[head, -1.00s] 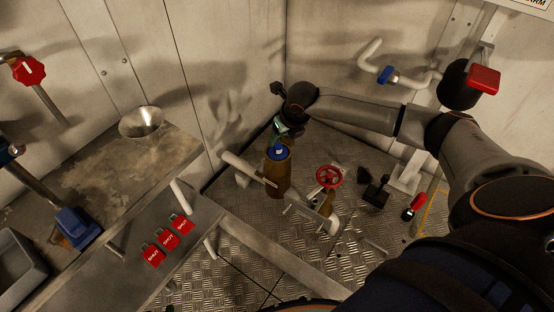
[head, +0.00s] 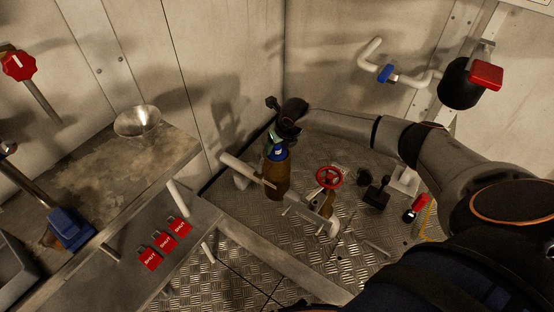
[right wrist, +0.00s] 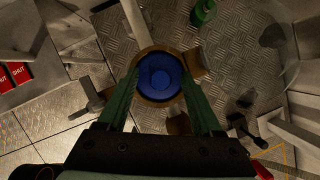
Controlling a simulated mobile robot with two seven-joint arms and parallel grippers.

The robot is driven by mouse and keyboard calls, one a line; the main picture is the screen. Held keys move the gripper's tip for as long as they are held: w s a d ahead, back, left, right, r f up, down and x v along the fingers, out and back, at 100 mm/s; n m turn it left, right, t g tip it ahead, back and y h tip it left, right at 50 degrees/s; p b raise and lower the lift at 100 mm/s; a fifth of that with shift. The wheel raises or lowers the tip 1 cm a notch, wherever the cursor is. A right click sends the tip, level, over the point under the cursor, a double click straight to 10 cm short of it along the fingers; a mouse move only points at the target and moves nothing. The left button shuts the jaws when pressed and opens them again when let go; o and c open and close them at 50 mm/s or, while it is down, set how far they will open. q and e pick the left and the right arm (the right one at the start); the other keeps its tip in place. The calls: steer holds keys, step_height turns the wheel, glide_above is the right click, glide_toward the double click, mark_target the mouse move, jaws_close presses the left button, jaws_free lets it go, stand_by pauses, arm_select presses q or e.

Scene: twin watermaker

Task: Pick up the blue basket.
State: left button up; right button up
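The blue basket (head: 277,154) sits in the top of a brown upright cylinder (head: 277,180) on the floor. In the right wrist view the blue basket (right wrist: 160,77) shows as a round blue disc inside the brown rim. My right gripper (head: 279,143) is just above the basket, pointing down. In the right wrist view its green fingers (right wrist: 160,72) are spread apart, with their tips near opposite edges of the basket. I cannot tell whether they touch it. My left gripper is not in view.
White pipes (head: 240,166) and a red handwheel valve (head: 329,177) stand close beside the cylinder. A green bottle-like thing (right wrist: 203,12) shows beyond it. A bench with a metal funnel (head: 138,121) and red SHUT tags (head: 165,241) is at left.

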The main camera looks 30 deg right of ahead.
jaws_close()
stand_by(0.3)
step_height(320, 180, up, 10)
steer(key=p, duration=0.1)
steer(key=shift+p, duration=0.35)
stand_by(0.3)
steer(key=c, duration=0.7)
jaws_free()
jaws_close()
